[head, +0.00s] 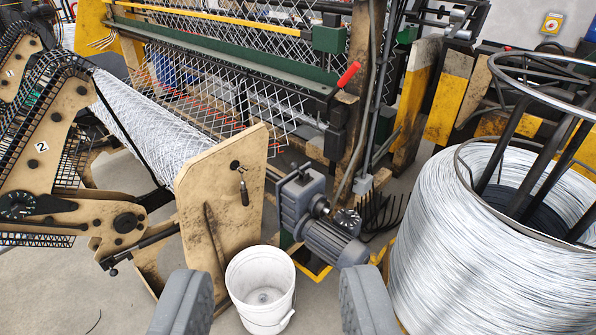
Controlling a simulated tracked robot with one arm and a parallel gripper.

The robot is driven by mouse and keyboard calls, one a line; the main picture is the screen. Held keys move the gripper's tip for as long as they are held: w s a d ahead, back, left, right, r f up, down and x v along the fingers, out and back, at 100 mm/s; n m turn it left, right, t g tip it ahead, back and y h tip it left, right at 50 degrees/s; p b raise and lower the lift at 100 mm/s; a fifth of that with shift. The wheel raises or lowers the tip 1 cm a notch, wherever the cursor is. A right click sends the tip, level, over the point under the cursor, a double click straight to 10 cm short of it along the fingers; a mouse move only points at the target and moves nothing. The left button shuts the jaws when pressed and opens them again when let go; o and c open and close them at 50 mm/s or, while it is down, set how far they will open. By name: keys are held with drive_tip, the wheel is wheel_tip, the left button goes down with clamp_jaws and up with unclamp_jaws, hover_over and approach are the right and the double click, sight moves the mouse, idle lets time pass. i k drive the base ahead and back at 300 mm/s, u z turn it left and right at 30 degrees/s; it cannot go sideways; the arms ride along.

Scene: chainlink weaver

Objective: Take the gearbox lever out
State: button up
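The grey gearbox (300,195), with a ribbed motor (335,242), sits low beside a beige, stained side plate (222,180) in the middle of the head view. A small lever with a dark handle (243,190) hangs on the upper part of that plate, left of the gearbox. A short dark piece (303,171) sticks up from the gearbox top. I cannot tell for sure which is the gearbox lever. My gripper (276,285) shows at the bottom edge as two grey fingers set wide apart, open and empty, apart from the gearbox and both lever-like parts.
A white bucket (260,285) stands on the floor beyond the fingers. A large wire coil (490,245) on a black stand fills the right. The mesh roll (155,130) and beige frame (50,150) are left. A red handle (348,76) juts from the green-railed machine behind.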

sight(294, 166)
drive_tip(key=z, duration=0.4)
drive_tip(key=i, duration=2.45)
drive_tip(key=u, duration=0.15)
